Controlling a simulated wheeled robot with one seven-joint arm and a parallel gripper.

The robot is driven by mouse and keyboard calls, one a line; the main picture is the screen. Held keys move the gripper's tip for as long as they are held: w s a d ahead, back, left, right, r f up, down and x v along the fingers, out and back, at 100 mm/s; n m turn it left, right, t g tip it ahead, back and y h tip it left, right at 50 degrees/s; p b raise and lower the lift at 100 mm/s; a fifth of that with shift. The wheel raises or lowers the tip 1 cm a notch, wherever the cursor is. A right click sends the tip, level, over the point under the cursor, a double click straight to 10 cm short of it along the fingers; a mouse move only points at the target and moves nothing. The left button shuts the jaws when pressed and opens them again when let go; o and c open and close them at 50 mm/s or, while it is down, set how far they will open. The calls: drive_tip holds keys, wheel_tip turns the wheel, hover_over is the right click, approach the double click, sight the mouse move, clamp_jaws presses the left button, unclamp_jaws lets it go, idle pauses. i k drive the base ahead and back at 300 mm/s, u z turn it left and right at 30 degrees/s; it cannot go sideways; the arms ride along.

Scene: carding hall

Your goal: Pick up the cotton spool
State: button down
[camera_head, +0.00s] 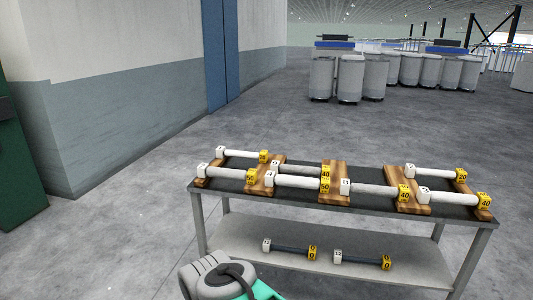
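Several spools lie on wooden cradles on a table with a dark top. Each has a white block at its left end and a yellow numbered block at its right end. White spools include a front-left one (223,174), a front-middle one (297,181) and a front-right one (453,197). A greyer spool (373,190) lies between the last two. More spools lie in the back row, such as the back-right one (436,173). I cannot tell which one is the cotton spool. Part of my arm shows at the bottom edge; my gripper's fingers are not in view.
The table (340,210) has grey legs and a lower shelf (325,248) holding two dark bars (290,249). A wall with a blue column stands at the left, and a green cabinet (18,150) at the far left. Grey cans (350,78) stand behind. Open floor surrounds the table.

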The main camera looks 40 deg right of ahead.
sight(203, 171)
drive_tip(key=z, duration=0.85)
drive_tip(key=i, duration=1.35)
drive_tip(key=u, duration=0.1)
drive_tip(key=k, duration=0.55)
drive_tip(key=u, duration=0.9)
drive_tip(key=i, duration=1.8)
drive_tip(key=z, duration=0.7)
